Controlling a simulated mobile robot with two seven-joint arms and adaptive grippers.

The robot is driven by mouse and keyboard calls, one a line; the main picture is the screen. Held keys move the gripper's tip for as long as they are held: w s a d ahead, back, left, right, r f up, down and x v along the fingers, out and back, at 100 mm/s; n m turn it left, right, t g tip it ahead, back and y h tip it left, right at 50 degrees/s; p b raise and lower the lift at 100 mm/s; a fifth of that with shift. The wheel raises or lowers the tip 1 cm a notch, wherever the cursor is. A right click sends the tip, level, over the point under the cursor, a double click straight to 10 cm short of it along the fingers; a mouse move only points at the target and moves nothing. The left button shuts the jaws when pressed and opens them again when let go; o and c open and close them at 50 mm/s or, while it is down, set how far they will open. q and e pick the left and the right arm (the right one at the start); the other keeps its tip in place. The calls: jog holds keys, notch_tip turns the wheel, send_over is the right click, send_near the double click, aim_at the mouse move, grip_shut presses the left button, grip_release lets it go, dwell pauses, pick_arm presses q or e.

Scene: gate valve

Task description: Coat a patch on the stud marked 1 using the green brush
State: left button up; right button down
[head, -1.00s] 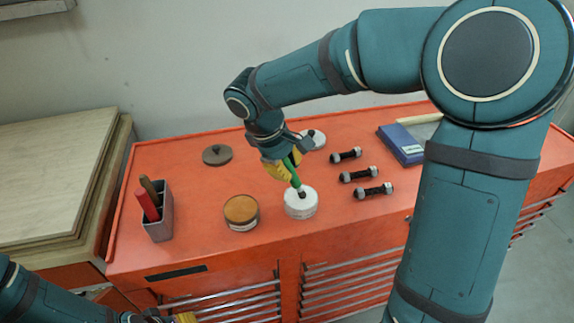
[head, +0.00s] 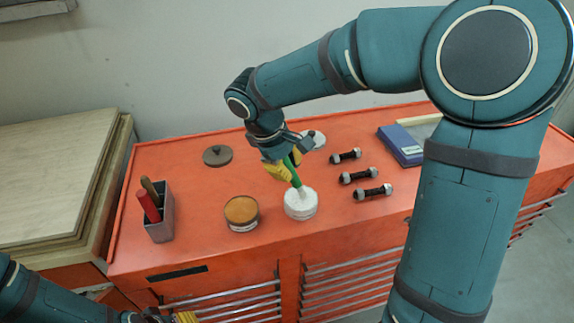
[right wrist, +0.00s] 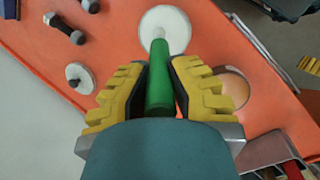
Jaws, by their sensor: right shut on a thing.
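My right gripper (head: 281,165) is shut on the green brush (head: 294,177), which tilts down to the white pot (head: 300,207). In the right wrist view the brush (right wrist: 160,80) sits between the yellow fingers (right wrist: 160,90), its tip over the white pot (right wrist: 165,25). The tip looks pale, and I cannot tell how deep it is. Three dark studs with grey nuts lie in a row on the right: a far one (head: 345,156), a middle one (head: 358,175) and a near one (head: 373,191). I cannot read their marks. My left gripper (head: 185,317) is cut off at the bottom edge.
An open pot with amber contents (head: 241,211) stands left of the white pot. Two lids, dark (head: 217,155) and white (head: 315,139), lie behind. A grey holder (head: 160,222) with red and brown handles stands left; a blue box (head: 401,147) lies back right on the red bench (head: 200,250).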

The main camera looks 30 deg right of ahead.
jog(key=shift+r+p, duration=2.55)
jog(key=shift+r, duration=0.75)
